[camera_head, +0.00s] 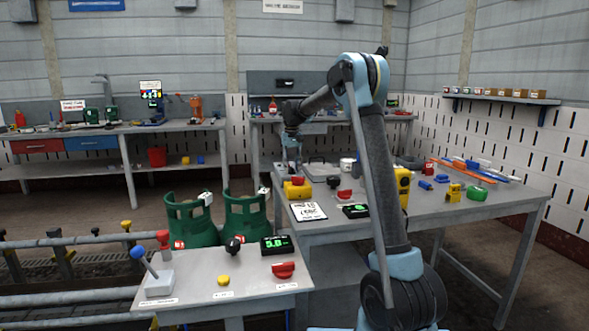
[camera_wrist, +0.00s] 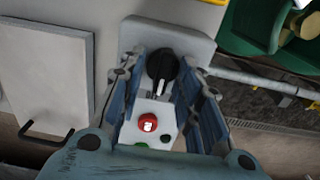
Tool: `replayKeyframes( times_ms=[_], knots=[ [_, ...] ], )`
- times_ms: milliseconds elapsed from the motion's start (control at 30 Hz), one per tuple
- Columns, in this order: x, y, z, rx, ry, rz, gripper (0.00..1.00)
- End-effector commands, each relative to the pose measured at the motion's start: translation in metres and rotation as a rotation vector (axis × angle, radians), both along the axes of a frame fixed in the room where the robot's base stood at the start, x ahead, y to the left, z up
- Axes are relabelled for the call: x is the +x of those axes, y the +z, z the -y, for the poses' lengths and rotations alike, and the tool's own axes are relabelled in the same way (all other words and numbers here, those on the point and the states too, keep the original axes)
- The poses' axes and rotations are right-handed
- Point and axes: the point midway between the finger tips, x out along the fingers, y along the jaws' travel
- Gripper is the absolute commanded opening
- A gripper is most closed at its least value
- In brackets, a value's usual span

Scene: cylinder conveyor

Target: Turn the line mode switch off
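A black rotary knob (camera_wrist: 161,66) with a white pointer mark sits on a light grey control box (camera_wrist: 190,42) in the wrist view. My gripper (camera_wrist: 167,78) is open, with one finger left and one right of the knob. Whether either finger touches it, I cannot tell. In the head view my gripper (camera_head: 292,150) hangs over the far part of the right worktable, small and partly unclear. No readable label names the line mode switch.
The grey worktable (camera_head: 500,205) holds several tools and a yellow box (camera_head: 297,190). A front panel (camera_head: 200,290) has a blue-tipped lever (camera_head: 138,252), another black knob (camera_head: 233,245) and a red knob (camera_head: 283,269). Green cylinders (camera_head: 190,222) stand behind it.

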Motion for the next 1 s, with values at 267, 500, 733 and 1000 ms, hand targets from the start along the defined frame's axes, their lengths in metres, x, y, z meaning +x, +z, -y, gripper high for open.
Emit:
replayKeyframes(
  times_ms=[267, 500, 733, 1000],
  knots=[
    [0.0, 0.026, 0.0, 0.001, 0.001, 0.0, 0.32],
    [0.002, 0.072, 0.0, 0.0, 0.0, -0.001, 0.32],
    [0.004, 0.106, 0.0, 0.0, 0.0, -0.001, 0.32],
    [0.004, 0.119, 0.0, 0.0, -0.001, -0.001, 0.32]
  ],
)
